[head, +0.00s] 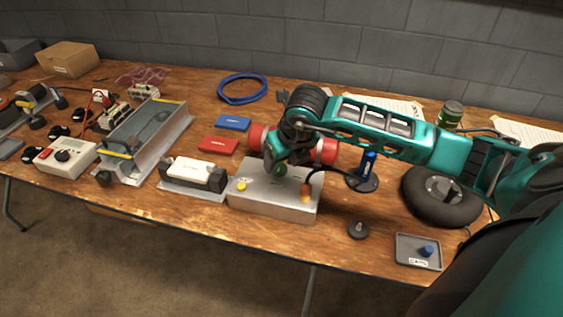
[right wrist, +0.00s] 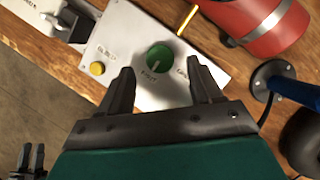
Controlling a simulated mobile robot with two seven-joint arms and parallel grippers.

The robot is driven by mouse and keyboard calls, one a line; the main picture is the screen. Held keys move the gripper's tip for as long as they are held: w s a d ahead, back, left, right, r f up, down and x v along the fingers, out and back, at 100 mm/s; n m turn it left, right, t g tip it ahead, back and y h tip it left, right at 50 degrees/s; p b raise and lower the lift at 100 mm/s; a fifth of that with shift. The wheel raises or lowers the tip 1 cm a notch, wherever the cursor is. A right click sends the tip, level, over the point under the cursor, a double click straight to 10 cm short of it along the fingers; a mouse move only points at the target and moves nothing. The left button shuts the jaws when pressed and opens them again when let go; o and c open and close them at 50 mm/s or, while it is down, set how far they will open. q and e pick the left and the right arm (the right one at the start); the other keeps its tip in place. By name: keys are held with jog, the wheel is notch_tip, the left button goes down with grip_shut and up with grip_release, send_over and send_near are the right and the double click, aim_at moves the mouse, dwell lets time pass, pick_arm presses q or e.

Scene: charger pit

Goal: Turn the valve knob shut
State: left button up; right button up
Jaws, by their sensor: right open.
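The green round valve knob (right wrist: 158,57) sits on the top of a silver box (head: 262,204), with a white mark on its face and small lettering beside it. I cannot tell how far the fingertips stand above the box. A dark two-pronged shape at the wrist view's lower left may be my left gripper (right wrist: 31,160).
A blue post on a round base (head: 366,170) stands to the right. A white device (head: 198,174) is at the left.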

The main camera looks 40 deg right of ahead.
jog(key=v, duration=1)
